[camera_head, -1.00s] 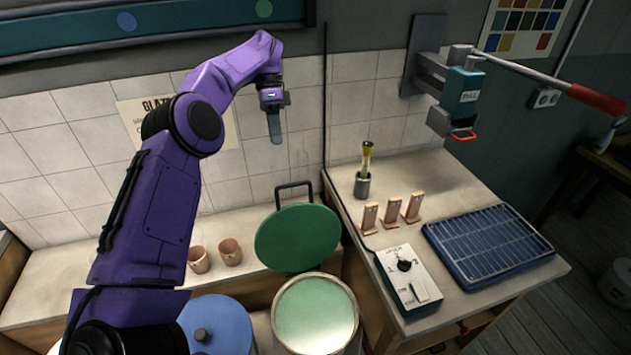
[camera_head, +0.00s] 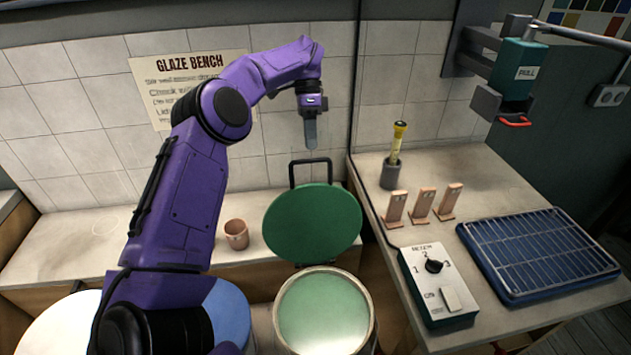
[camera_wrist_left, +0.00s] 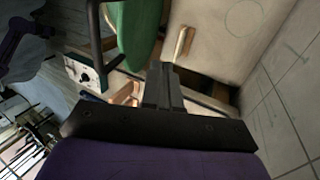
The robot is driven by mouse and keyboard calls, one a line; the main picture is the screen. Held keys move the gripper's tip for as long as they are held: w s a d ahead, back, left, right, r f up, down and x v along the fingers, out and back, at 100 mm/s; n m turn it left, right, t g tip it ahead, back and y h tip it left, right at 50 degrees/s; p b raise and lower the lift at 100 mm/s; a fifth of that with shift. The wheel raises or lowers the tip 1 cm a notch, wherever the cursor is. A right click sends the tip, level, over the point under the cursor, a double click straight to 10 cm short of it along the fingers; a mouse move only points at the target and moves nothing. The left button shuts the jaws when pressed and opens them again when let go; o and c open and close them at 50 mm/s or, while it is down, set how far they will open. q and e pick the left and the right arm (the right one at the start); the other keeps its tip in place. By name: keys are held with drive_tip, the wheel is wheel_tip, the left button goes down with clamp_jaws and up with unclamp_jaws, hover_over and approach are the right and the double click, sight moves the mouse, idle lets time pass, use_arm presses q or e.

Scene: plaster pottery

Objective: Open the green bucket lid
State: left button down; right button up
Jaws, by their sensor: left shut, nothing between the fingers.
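The green bucket lid (camera_head: 312,223) stands raised and tilted back behind its bucket (camera_head: 324,312), whose open mouth shows pale green glaze inside. A dark loop handle (camera_head: 311,172) sits at the lid's upper edge. My left gripper (camera_head: 310,135) is shut and empty, above and apart from the handle in the head view. In the left wrist view, the shut fingers (camera_wrist_left: 161,88) show beside the green lid (camera_wrist_left: 138,30), with nothing between them. My right gripper is not in view.
A blue lid (camera_head: 228,310) lies left of the open bucket, partly behind my arm. A clay cup (camera_head: 236,234) stands on the rear ledge. The right bench holds a control box (camera_head: 432,285), a blue rack (camera_head: 535,255) and a tool holder (camera_head: 390,174).

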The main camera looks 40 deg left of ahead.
use_arm(q)
drive_tip(key=s+d+f+p, duration=0.2)
drive_tip(key=s+d+f, duration=0.2)
drive_tip(key=d+f, duration=0.1)
drive_tip(key=shift+x, duration=0.8)
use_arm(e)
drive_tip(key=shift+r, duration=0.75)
